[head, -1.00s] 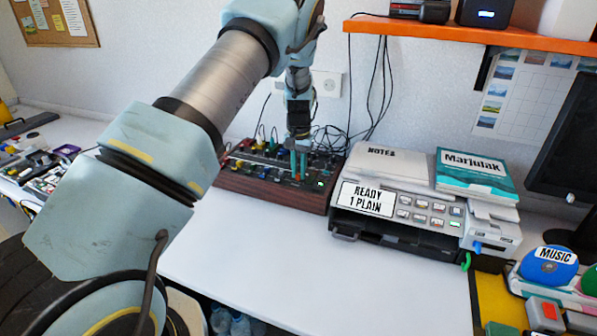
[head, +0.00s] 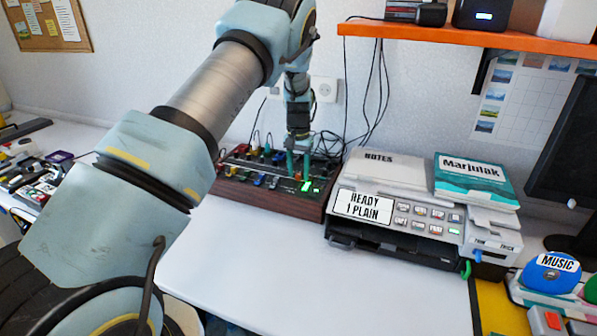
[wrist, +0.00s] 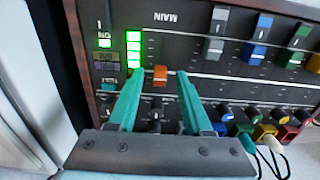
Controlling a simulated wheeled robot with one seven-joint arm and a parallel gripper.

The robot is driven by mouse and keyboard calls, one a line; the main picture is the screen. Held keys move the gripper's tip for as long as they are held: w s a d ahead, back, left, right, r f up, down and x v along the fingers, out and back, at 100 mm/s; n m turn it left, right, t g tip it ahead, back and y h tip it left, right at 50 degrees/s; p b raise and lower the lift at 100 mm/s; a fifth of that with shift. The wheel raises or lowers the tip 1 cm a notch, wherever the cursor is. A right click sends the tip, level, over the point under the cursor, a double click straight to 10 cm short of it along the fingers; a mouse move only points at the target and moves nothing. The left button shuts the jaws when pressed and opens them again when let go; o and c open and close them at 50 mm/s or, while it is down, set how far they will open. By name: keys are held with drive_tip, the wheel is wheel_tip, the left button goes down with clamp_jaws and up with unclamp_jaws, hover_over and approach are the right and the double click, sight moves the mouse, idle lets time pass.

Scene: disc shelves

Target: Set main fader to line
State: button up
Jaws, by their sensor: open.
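The main fader's orange cap (wrist: 160,76) is in the wrist view, below the upside-down "MAIN" label on the dark mixer (wrist: 230,95). A thin pale line (wrist: 250,79) crosses the panel to its right, at about the cap's height in the picture. I cannot tell whether they line up exactly. My gripper (wrist: 157,77) is open, with one teal finger on each side of the cap and visible gaps between. In the head view my gripper (head: 299,164) is down at the right part of the wood-sided mixer (head: 265,198); the cap is not clear there.
Green meter lights (wrist: 133,50) glow left of the cap. Other fader caps (wrist: 257,40) and coloured knobs (wrist: 265,132) stand to the right. In the head view a printer (head: 400,220) stands close right of the mixer; cables hang behind. The white desk (head: 250,265) in front is clear.

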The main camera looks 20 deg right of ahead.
sight(298, 174)
wheel_tip(298, 174, up, 11)
drive_tip(key=b, duration=0.2)
drive_tip(key=shift+b, duration=0.35)
drive_tip(key=shift+f, duration=0.1)
drive_tip(key=s+a+r+n, duration=0.1)
drive_tip(key=s+a+n, duration=0.1)
drive_tip(key=a, duration=0.9)
drive_tip(key=s+a+r+n, duration=0.2)
drive_tip(key=a, duration=0.9)
drive_tip(key=s+a+f+n+t, duration=0.1)
drive_tip(key=s+a+n, duration=0.2)
drive_tip(key=s+a, duration=1.1)
drive_tip(key=s, duration=0.3)
drive_tip(key=shift+a+f+t, duration=0.15)
drive_tip(key=shift+a+t, duration=0.05)
drive_tip(key=shift+t, duration=0.1)
idle(0.8)
